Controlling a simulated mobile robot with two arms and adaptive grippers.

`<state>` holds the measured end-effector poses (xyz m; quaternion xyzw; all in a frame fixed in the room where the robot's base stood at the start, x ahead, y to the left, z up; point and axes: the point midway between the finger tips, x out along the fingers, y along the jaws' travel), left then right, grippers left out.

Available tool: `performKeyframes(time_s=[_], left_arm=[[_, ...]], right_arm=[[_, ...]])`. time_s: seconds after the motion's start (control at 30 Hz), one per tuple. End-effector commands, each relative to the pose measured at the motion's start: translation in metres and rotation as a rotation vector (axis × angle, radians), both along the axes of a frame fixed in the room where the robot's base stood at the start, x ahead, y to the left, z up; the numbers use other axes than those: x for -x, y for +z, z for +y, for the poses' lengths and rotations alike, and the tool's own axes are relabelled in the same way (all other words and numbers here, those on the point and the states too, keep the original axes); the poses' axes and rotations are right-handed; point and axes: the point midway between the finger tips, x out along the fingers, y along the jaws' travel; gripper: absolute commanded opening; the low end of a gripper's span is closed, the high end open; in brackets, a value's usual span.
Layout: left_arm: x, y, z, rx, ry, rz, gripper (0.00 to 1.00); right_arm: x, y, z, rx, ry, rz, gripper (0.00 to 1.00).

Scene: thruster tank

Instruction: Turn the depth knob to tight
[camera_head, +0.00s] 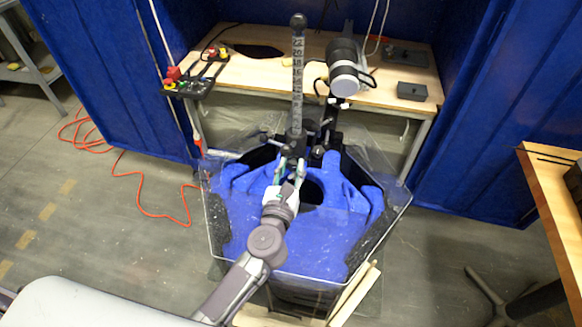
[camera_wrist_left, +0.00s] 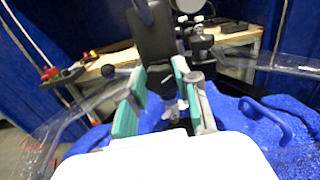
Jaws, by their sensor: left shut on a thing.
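A black post with a marked scale (camera_head: 297,85) stands upright at the back of the clear tank, and its dark lower part (camera_wrist_left: 155,45) shows in the left wrist view. My left gripper (camera_head: 290,166) reaches over the blue tank insert to the foot of this post. Its green-padded fingers (camera_wrist_left: 158,82) are around the small depth knob there and shut on it. The knob is mostly hidden by the fingers, so its turn cannot be read. My right gripper is not in view.
The clear tank (camera_head: 214,240) has a blue insert (camera_head: 300,232) below my arm. Metal rods and clamps crowd the post's foot. Behind, a wooden workbench (camera_head: 275,75) carries a cylindrical device (camera_head: 343,65) and red-button controls (camera_head: 174,74). Orange cable (camera_head: 150,214) lies on the floor at left.

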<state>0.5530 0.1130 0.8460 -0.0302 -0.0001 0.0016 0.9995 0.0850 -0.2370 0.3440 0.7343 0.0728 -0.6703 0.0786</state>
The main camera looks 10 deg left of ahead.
Motion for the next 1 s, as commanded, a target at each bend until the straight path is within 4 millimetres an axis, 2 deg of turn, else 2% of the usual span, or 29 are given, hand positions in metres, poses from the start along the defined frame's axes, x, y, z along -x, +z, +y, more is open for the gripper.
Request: performKeyframes(time_s=[0.37, 1.0], left_arm=[[0.000, 0.002, -0.001, -0.204, 0.000, 0.004, 0.00], [0.001, 0.001, -0.002, -0.808, -0.004, 0.006, 0.00]], right_arm=[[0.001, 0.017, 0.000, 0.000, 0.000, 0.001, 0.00], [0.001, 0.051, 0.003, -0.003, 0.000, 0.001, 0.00]])
